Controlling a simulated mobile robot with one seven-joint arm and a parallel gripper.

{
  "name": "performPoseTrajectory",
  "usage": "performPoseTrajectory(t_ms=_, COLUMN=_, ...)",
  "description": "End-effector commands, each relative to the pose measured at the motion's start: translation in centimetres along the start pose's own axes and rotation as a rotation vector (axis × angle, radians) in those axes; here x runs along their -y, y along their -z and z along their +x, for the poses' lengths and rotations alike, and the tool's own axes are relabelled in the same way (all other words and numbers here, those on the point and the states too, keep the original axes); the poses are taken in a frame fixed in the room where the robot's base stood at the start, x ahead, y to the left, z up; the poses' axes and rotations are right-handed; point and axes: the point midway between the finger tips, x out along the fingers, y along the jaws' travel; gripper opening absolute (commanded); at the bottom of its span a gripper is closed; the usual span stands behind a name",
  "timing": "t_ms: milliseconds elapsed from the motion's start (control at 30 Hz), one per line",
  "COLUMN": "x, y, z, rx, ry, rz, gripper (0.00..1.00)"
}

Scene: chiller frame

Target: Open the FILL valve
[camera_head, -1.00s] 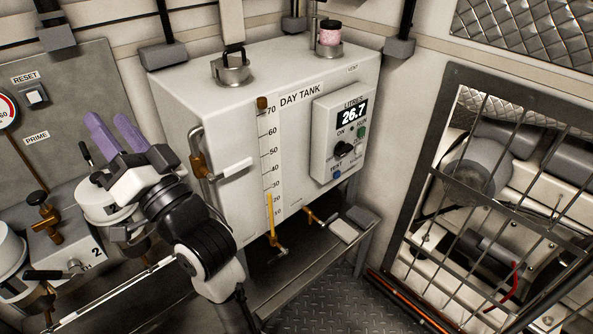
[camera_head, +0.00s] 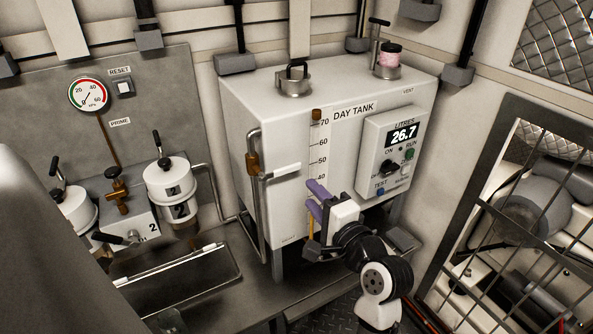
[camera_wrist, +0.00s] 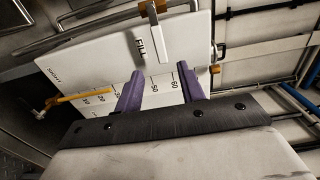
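The FILL valve is a brass body (camera_head: 253,165) on the steel pipe at the left side of the day tank (camera_head: 262,105). Its white lever (camera_head: 284,171) points sideways, across the pipe, toward the tank front. In the wrist view the lever (camera_wrist: 158,35) shows at the top, beside the printed FILL label (camera_wrist: 141,45). My gripper (camera_head: 314,197) is in front of the tank's front face, right of and below the lever. In the wrist view its purple fingers (camera_wrist: 160,88) are apart, with only the tank's scale behind them. It touches no part of the lever that I can see.
A display box (camera_head: 390,155) reading 26.7 is on the tank front, right of my gripper. The level tube (camera_wrist: 82,97) runs along the scale. Two white canisters, one marked 2 (camera_head: 170,190), stand left. A barred frame (camera_head: 490,215) is at right.

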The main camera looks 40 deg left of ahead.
Motion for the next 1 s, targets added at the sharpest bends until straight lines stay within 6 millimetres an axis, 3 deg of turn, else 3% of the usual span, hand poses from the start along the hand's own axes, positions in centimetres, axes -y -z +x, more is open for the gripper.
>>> performPoseTrajectory(t_ms=200, x=0.3, y=-0.2, z=4.9, rx=0.004, ry=-0.001, rz=-0.001, gripper=0.39)
performPoseTrajectory(t_ms=433, x=0.2, y=0.0, z=8.6, rx=0.001, ry=0.0, rz=-0.002, gripper=0.39)
performPoseTrajectory(t_ms=600, x=0.1, y=0.0, z=9.7, rx=-0.001, ry=0.0, rz=-0.003, gripper=0.39)
performPoseTrajectory(t_ms=900, x=0.0, y=0.0, z=9.9, rx=-0.001, ry=0.001, rz=-0.003, gripper=0.39)
performPoseTrajectory(t_ms=1000, x=0.0, y=0.0, z=9.8, rx=-0.001, ry=0.001, rz=-0.003, gripper=0.26)
